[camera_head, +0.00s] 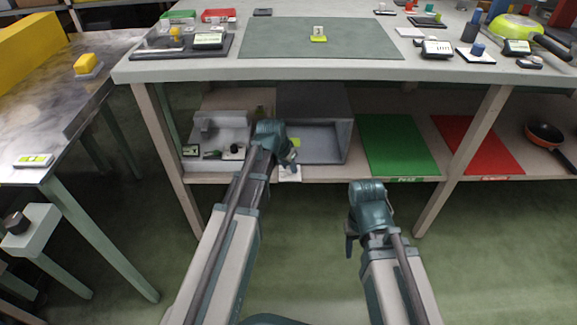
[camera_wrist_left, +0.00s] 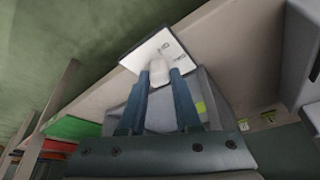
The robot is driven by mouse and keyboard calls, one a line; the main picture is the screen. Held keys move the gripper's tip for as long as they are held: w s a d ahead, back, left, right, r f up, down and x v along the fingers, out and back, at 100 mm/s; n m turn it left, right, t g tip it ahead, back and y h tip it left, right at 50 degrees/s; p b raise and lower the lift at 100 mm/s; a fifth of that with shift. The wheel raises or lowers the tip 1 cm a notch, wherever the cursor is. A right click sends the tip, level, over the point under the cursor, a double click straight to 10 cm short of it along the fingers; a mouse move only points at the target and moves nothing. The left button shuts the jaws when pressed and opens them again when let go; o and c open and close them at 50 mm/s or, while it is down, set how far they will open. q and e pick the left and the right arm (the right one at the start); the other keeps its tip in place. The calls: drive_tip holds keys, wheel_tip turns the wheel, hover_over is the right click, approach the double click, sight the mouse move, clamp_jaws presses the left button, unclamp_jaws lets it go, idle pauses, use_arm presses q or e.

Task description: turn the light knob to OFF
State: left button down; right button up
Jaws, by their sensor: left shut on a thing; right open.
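A white plate (camera_head: 290,175) with small dark marks, too small to read, is at the front edge of the lower shelf in the head view. It also shows in the left wrist view (camera_wrist_left: 138,57). A pale knob (camera_wrist_left: 159,72) stands on it, between the two blue fingers of my left gripper (camera_wrist_left: 161,80). My left gripper (camera_head: 290,163) is shut on the knob. The head view hides the knob behind the gripper. Which way the knob points cannot be told. My right gripper (camera_head: 350,243) is open and empty, in front of the shelf and above the floor.
A grey open box (camera_head: 335,145) stands on the lower shelf behind the plate. A grey fixture (camera_head: 212,128) is left of it. Green (camera_head: 393,142) and red (camera_head: 478,143) mats lie to the right. The worktop (camera_head: 200,70) overhangs the shelf.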

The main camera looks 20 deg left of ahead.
use_arm(q)
drive_tip(key=n+y, duration=0.2)
drive_tip(key=n, duration=0.2)
drive_tip(key=shift+d+n, duration=0.15)
drive_tip(key=shift+n, duration=0.15)
drive_tip(key=n+y, duration=0.1)
drive_tip(key=n, duration=0.2)
drive_tip(key=shift+d+n, duration=0.1)
drive_tip(key=shift+n, duration=0.3)
drive_tip(key=n+g+y, duration=0.1)
drive_tip(key=n, duration=0.2)
drive_tip(key=shift+w, duration=0.15)
drive_tip(key=shift+d+n+g+y, duration=0.1)
drive_tip(key=shift+n+g+y, duration=0.5)
drive_tip(key=shift+n, duration=1.4)
drive_tip(key=c, duration=0.6)
unclamp_jaws()
drive_tip(key=shift+r, duration=0.1)
